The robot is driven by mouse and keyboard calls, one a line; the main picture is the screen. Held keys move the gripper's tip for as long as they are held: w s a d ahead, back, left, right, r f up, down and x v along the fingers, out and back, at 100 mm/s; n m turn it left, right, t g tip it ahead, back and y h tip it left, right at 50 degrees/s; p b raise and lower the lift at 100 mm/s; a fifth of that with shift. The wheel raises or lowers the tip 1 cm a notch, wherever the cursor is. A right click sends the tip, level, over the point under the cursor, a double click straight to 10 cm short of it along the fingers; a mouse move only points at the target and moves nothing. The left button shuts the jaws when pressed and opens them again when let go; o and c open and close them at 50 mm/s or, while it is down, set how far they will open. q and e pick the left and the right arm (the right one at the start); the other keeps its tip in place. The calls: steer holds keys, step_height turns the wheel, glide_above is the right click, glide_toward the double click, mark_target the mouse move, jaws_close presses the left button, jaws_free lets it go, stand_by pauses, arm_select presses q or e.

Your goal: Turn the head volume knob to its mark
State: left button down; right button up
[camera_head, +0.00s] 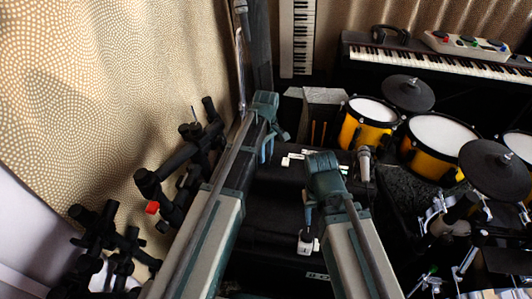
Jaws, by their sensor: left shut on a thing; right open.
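My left gripper (265,152) points down at the left end of a black amplifier-like unit (285,180) with small white labels. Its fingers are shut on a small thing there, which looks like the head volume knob. The knob and its mark are hidden or too small to make out. My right gripper (307,222) is open, pointing down above the black surface nearer to me. A small white item (305,243) shows just below its fingers; I cannot tell whether they touch.
A microphone (364,160) stands just right of my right arm. Yellow drums (368,122) and dark cymbals (408,92) fill the right. A long keyboard (440,62) is at the back. Black stands with clamps (185,160) crowd the left by the patterned curtain (120,70).

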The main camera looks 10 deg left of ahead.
arm_select(q)
steer(key=m, duration=0.5)
steer(key=shift+m, duration=0.3)
steer(key=m, duration=1.1)
steer(key=shift+d, duration=0.1)
steer(key=m, duration=0.5)
steer(key=shift+m, duration=0.3)
steer(key=c, duration=0.5)
jaws_free()
